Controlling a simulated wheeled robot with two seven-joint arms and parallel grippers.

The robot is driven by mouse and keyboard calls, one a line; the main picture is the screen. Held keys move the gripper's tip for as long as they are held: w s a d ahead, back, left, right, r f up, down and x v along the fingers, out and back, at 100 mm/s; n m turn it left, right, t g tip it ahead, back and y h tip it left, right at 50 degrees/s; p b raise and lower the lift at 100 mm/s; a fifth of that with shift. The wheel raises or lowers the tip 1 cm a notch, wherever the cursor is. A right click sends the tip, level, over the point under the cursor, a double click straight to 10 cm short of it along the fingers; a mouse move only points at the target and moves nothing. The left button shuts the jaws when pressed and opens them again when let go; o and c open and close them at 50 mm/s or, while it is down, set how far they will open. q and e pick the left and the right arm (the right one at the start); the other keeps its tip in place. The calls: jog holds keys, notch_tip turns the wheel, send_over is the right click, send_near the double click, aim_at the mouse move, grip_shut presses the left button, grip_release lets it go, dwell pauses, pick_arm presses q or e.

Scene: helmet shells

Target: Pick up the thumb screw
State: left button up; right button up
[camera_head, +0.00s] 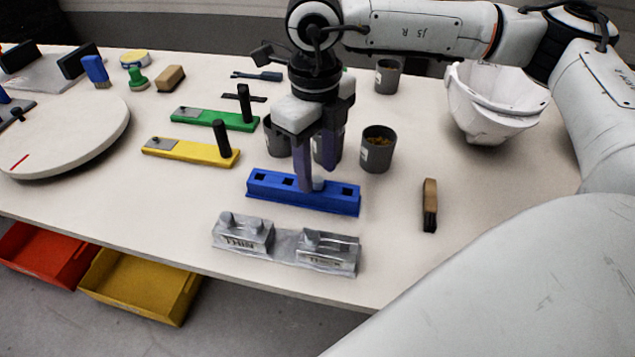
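My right gripper (312,184) reaches down from the top, with its fingertips at the middle of the blue block (342,199). The block has dark square holes along its top. I cannot make out a thumb screw; anything between the fingertips is hidden or too small to see. A grey cup (377,150) right of the gripper holds small brownish pieces. My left gripper is not in view.
A grey metal fixture (286,246) lies in front of the blue block. Green (205,118) and yellow (190,152) bars with black posts lie left. A brush (429,205) and a white helmet shell (487,110) are right. Other grey cups stand behind the gripper.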

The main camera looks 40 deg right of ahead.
aim_at(317, 179)
jog(key=shift+f, duration=0.8)
grip_shut()
jog(key=shift+w, duration=0.1)
notch_tip(317, 179, up, 10)
jog(key=shift+r, duration=0.15)
notch_tip(317, 179, up, 2)
jog(key=shift+r+p, duration=0.15)
jog(key=shift+p, duration=0.9)
